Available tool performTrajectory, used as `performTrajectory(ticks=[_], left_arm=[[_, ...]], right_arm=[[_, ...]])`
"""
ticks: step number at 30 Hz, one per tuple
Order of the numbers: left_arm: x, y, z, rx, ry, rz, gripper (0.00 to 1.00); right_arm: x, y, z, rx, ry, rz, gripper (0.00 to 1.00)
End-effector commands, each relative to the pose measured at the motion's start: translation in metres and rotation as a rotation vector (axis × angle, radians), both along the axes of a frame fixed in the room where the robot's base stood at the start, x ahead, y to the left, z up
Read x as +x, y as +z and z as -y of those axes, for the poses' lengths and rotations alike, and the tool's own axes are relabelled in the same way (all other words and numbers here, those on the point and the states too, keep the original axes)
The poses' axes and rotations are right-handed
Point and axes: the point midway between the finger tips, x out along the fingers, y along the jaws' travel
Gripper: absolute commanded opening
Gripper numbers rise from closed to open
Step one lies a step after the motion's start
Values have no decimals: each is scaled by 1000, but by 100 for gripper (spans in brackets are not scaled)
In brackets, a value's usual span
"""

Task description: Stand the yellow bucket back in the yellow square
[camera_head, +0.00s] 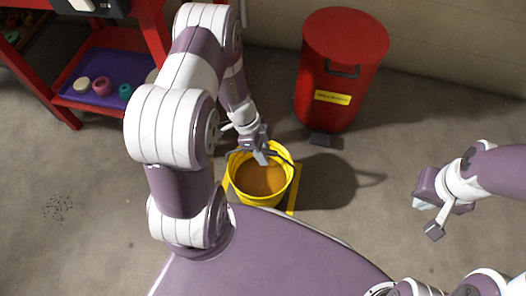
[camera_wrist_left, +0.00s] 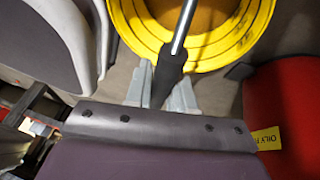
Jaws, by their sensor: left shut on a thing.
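The yellow bucket (camera_head: 262,201) is upright, with brown contents inside. It is over the yellow square (camera_head: 293,201), whose outline shows at its left and right; its base is hidden, so I cannot tell whether it touches the floor. My left gripper (camera_head: 262,153) is at the bucket's far rim, shut on the handle. In the left wrist view, the fingers (camera_wrist_left: 160,92) close around the dark grip of the handle (camera_wrist_left: 170,68), and the bucket's yellow rim (camera_wrist_left: 219,52) shows beyond. My right gripper (camera_head: 428,218) is open and empty, off to the right above the floor.
A red bin (camera_head: 341,75) with a yellow label stands behind the bucket, to the right. A red shelf unit (camera_head: 100,100) with small coloured parts is at the back left. Dark specks (camera_head: 58,207) lie on the left floor. Floor between bucket and right gripper is clear.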

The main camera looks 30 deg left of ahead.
Motion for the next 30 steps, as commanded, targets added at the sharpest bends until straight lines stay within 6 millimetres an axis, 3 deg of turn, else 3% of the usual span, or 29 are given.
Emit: performTrajectory(ticks=[10, 11, 13, 26, 30], left_arm=[[1, 1, 0, 0, 0, 3, 0], [1, 1, 0, 0, 0, 3, 33], [1, 1, 0, 0, 0, 2, 53], [0, -1, 0, 1, -1, -1, 53], [0, 9, 0, 0, 0, 0, 53]], right_arm=[[0, 0, 0, 0, 0, 0, 0], [0, 0, 0, 0, 0, 0, 0], [0, 0, 0, 0, 0, 0, 0], [0, -1, 0, 0, 0, 0, 0], [0, 10, 0, 0, 0, 0, 0]])
